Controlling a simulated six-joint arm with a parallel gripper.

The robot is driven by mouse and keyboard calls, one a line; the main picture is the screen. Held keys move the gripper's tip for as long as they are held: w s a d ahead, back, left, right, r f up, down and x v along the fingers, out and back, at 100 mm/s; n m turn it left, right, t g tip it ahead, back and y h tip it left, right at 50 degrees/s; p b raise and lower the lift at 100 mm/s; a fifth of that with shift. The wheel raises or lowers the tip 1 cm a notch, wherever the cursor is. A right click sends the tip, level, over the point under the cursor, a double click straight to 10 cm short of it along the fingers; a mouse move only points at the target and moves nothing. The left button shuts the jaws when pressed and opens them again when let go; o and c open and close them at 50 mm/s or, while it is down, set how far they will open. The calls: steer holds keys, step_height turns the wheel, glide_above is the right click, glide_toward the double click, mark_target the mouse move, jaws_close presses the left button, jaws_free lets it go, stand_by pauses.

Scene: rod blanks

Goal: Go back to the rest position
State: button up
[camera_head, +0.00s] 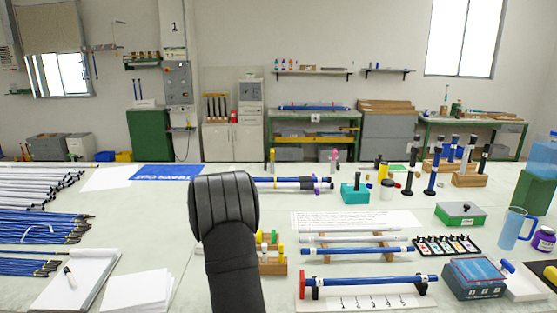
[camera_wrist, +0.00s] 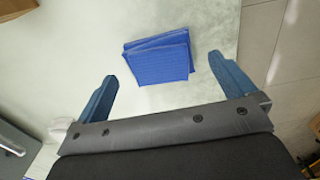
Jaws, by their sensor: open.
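My gripper (camera_wrist: 163,67) is open, its two blue fingers wide apart with nothing held between them. In the wrist view a folded blue cloth (camera_wrist: 158,60) lies on the pale table beyond the fingers, apart from them. In the head view my dark arm rises in the lower middle, and the fingers do not show there. A blue rod (camera_head: 375,283) lies on a stand with numbered marks at the front right. Another blue rod (camera_head: 358,250) lies behind it on a wooden rack.
Bundles of blue rods (camera_head: 40,226) and white rods (camera_head: 35,184) lie at the left, with a notepad (camera_head: 75,280) in front. A green box (camera_head: 460,213), a blue box (camera_head: 474,278) and a blue mug (camera_head: 513,228) stand at the right. The wrist view shows the table edge at right.

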step_height(320, 180, up, 10)
step_height(320, 180, down, 13)
steer(key=shift+s+r, duration=0.1)
steer(key=shift+r, duration=0.1)
step_height(320, 180, up, 5)
steer(key=shift+d+f, duration=0.1)
steer(key=shift+d, duration=0.05)
steer(key=s+d+r, duration=0.3)
steer(key=d+r, duration=0.4)
steer(key=d, duration=0.4)
steer(key=shift+n, duration=0.7)
steer(key=w+f, duration=0.1)
steer(key=f, duration=0.2)
steer(key=w+a+f, duration=0.1)
steer(key=f, duration=0.3)
steer(key=w+f, duration=0.2)
steer(key=f, duration=0.2)
steer(key=shift+a, duration=0.4)
steer(key=shift+f, duration=0.3)
steer(key=shift+d, duration=0.3)
